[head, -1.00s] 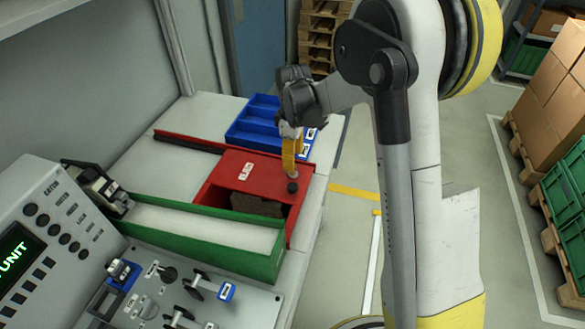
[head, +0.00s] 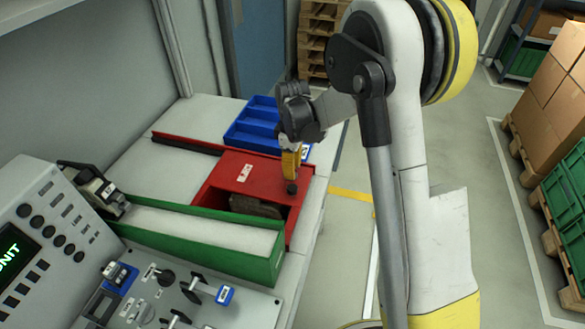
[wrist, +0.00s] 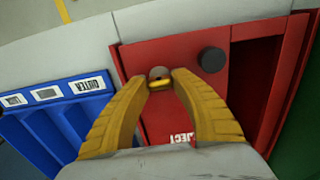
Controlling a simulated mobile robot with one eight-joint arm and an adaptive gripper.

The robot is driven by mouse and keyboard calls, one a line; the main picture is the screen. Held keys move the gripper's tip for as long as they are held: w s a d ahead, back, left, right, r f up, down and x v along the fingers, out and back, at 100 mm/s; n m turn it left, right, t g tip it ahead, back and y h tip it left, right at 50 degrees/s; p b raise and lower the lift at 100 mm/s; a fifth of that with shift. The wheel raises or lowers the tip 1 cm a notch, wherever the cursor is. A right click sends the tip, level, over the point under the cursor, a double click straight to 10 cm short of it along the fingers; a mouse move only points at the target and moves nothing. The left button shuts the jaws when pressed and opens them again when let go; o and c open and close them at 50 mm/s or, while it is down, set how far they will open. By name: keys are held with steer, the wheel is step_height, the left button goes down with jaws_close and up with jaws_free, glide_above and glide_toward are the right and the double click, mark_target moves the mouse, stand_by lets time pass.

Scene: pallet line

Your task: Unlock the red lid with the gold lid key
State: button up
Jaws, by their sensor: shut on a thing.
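The red lid (head: 258,170) covers part of a red bin with an open gap at its front. It also shows in the wrist view (wrist: 150,55), with a white label reading "…JECT". A black round knob (wrist: 212,59) stands on the lid, right of my fingertips. My gripper (head: 290,178) points down over the lid's right side. In the wrist view its yellow fingers (wrist: 160,80) are closed on the small gold key (wrist: 161,84). A round grey-brown lock (wrist: 159,72) shows right at the key. I cannot tell how far the key sits in it.
A blue compartment tray (head: 258,122) stands behind the red bin. A green bin (head: 240,262) stands in front of it. A grey control panel (head: 40,240) and a fixture with levers (head: 175,300) are nearest me.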

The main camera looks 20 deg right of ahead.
steer(key=shift+m, duration=0.3)
steer(key=m, duration=0.8)
steer(key=shift+m+b, duration=0.35)
steer(key=shift+m, duration=0.05)
steer(key=m, duration=0.4)
steer(key=shift+m, duration=2.2)
steer(key=o, duration=1.2)
